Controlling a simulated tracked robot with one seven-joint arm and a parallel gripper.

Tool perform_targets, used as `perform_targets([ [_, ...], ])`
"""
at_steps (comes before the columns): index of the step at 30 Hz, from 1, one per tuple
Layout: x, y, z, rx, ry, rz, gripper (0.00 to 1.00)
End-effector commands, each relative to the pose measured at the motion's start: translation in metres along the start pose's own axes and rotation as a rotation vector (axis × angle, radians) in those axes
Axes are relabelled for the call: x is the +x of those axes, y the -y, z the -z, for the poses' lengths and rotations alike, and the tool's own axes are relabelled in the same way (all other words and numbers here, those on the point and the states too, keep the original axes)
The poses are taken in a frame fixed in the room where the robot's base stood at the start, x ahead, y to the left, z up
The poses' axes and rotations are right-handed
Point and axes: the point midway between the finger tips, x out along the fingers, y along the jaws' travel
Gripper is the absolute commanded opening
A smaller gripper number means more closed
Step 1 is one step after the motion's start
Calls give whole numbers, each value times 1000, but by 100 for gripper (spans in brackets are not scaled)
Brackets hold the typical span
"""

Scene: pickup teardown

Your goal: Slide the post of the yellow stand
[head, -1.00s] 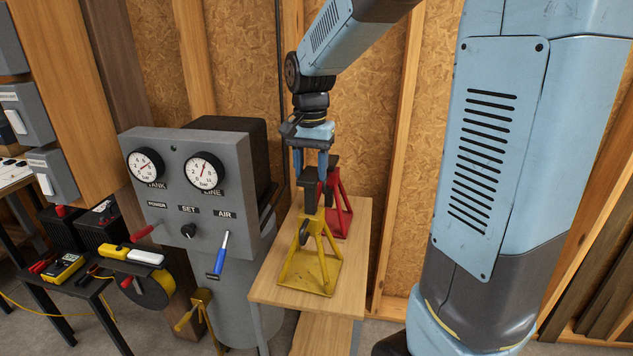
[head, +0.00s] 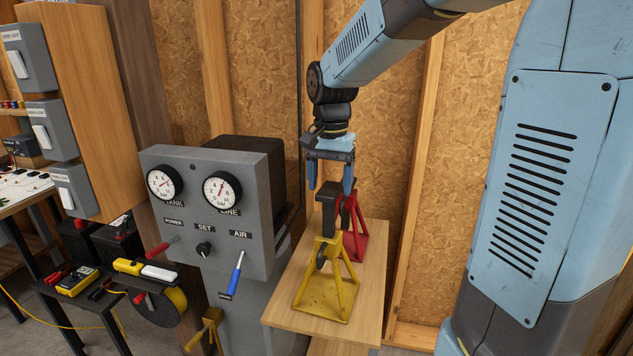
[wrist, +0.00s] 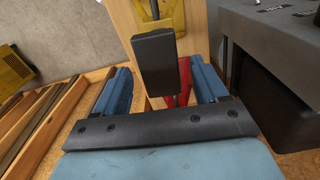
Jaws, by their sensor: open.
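The yellow stand (head: 326,297) is on the wooden bench, with its dark post (head: 329,207) standing up from the yellow collar. My gripper (head: 330,184) is open above the stands, its blue fingers apart near the height of the post's top. In the wrist view my gripper (wrist: 160,88) has a finger on each side, and the black post head (wrist: 154,62) shows between and beyond the fingertips. No contact with the post shows. A red stand (head: 354,235) is close behind the yellow one, partly hidden by it and its post.
A stud wall (head: 395,130) stands behind. Batteries and a yellow meter (head: 78,281) sit at lower left.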

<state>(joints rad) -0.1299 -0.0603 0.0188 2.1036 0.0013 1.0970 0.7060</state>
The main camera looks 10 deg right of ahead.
Motion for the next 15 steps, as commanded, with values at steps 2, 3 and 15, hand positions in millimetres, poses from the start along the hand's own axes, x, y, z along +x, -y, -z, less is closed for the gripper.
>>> perform_targets([
  [2,0,0,0,0,0,0,72],
  [3,0,0,0,0,0,0,72],
  [15,-55,1,2,0,-3,2,72],
])
